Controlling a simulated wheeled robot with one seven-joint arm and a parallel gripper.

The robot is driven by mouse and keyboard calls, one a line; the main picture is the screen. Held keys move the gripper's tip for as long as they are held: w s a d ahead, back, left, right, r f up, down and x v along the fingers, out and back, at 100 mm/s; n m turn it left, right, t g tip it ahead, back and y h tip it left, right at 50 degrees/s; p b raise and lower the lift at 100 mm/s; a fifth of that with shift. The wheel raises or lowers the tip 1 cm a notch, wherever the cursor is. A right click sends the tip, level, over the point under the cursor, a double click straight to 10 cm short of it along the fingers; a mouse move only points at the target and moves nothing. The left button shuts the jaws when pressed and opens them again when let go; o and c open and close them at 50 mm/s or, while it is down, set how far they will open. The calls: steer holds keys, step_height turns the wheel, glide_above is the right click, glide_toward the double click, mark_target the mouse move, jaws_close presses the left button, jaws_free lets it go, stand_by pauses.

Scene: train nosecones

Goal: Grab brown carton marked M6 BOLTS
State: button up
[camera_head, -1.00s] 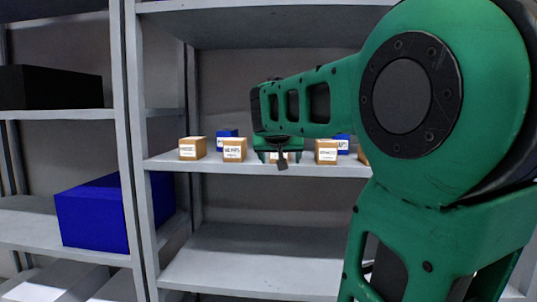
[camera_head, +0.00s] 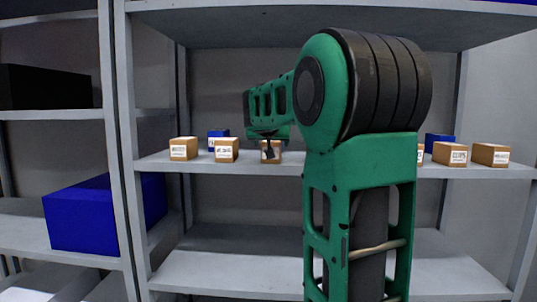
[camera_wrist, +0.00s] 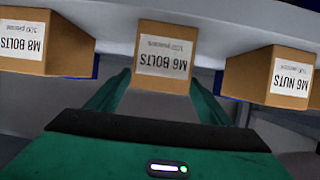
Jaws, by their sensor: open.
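The brown carton marked M6 BOLTS (camera_wrist: 164,57) stands on the shelf in the middle of the wrist view, its label upside down there. In the head view a carton (camera_head: 277,146), which seems to be the same one, is partly hidden by my gripper (camera_head: 269,150). In the wrist view my gripper (camera_wrist: 160,86) is open, its two green fingers pointing at the carton, one tip near each side. I cannot tell whether they touch it.
In the wrist view, the M8 BOLTS carton (camera_wrist: 42,42) is close on the left and the M6 NUTS carton (camera_wrist: 268,78) on the right. More cartons (camera_head: 450,153) and a blue box (camera_head: 218,140) share the shelf (camera_head: 345,165). An upper shelf (camera_head: 230,5) is overhead.

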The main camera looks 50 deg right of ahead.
steer(key=shift+x, duration=0.85)
steer(key=c, duration=1.5)
steer(key=shift+c, duration=0.4)
steer(key=shift+r, duration=0.1)
